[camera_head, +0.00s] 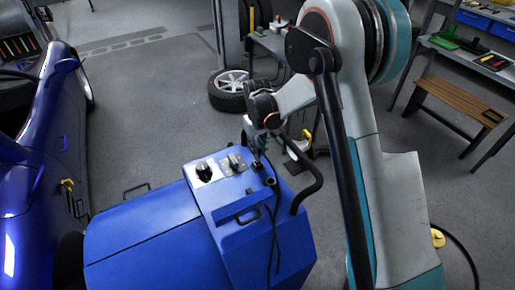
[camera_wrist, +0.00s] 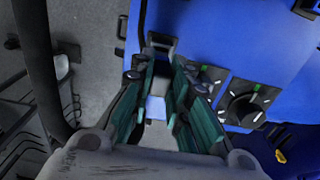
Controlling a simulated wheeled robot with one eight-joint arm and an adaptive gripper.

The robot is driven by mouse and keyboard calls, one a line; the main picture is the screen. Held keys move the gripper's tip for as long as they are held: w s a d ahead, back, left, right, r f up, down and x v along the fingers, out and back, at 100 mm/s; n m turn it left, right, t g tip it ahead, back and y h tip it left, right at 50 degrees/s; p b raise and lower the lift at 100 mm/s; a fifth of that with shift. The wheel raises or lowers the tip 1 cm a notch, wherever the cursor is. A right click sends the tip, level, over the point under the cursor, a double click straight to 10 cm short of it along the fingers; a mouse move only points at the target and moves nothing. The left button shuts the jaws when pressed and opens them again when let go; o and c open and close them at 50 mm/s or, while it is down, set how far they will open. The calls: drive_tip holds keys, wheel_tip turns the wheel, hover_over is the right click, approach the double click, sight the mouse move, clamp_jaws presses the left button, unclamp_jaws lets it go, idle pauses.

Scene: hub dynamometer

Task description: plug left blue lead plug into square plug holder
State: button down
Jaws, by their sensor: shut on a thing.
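The blue dynamometer cabinet (camera_head: 250,235) stands in the lower middle of the head view, and its blue top also shows in the wrist view (camera_wrist: 225,32). My gripper (camera_head: 258,158) is low over the cabinet's far edge. In the wrist view its teal-padded fingers (camera_wrist: 162,70) are closed on a dark plug-like piece (camera_wrist: 162,46). I take this for the lead plug, but its blue marking does not show. A small black socket-like piece (camera_head: 258,168) sits right under the fingertips in the head view. I cannot tell whether it is the square holder, or whether plug and holder touch.
A control plate with a black knob (camera_head: 204,168) lies left of my gripper. A black cable (camera_head: 275,230) hangs over the cabinet, and a thick black hose (camera_head: 310,185) curves beside it. A blue car (camera_head: 40,170) stands left; a wheel (camera_head: 229,90) lies behind on open floor.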

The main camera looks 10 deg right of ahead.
drive_tip(key=shift+f, duration=0.2)
drive_tip(key=shift+f+b, duration=0.35)
drive_tip(key=shift+b, duration=0.15)
drive_tip(key=shift+f+b, duration=0.75)
drive_tip(key=shift+f, duration=0.15)
drive_tip(key=c, duration=1.5)
unclamp_jaws()
drive_tip(key=shift+o, duration=0.2)
drive_tip(key=shift+r, duration=0.1)
wheel_tip(320, 180, up, 12)
drive_tip(key=shift+f, duration=0.1)
